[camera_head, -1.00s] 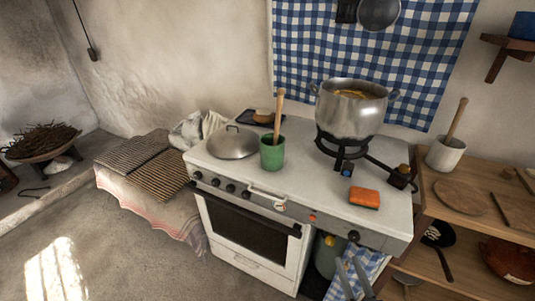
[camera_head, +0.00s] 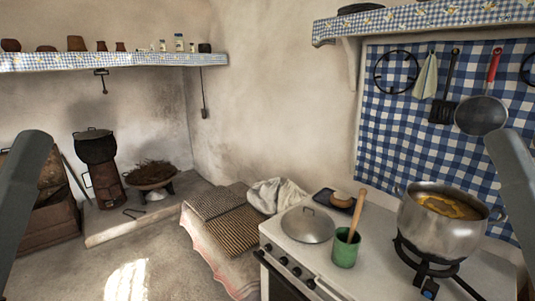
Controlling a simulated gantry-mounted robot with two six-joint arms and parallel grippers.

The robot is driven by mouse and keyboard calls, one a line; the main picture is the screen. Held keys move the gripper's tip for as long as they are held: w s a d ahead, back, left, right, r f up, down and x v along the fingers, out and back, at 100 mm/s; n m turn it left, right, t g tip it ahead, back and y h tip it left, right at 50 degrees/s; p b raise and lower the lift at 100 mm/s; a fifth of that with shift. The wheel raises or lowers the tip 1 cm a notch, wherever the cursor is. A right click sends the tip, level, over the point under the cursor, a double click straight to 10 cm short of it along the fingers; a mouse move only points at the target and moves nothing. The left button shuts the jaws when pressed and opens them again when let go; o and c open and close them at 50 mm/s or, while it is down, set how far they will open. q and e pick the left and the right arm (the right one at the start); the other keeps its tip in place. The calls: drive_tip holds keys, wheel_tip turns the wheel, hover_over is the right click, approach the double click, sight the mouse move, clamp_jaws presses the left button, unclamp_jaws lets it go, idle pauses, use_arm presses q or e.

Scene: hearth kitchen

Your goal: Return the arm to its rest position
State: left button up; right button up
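Grey links of my two arms show at the edges of the head view, one at the far left and one at the far right. Both run out of the frame at the bottom. Neither gripper is in view, so their fingers and anything in them are hidden.
A white stove (camera_head: 385,240) stands at lower right with a steel pot (camera_head: 440,235) on its burner, a round lid (camera_head: 308,226) and a green cup (camera_head: 345,248) holding a wooden tool. A low bench with woven mats (camera_head: 235,228) is left of it. The floor (camera_head: 75,275) at lower left is open.

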use_arm(q)
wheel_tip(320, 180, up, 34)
drive_tip(key=p, duration=3.1)
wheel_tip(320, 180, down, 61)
drive_tip(key=b, duration=6.1)
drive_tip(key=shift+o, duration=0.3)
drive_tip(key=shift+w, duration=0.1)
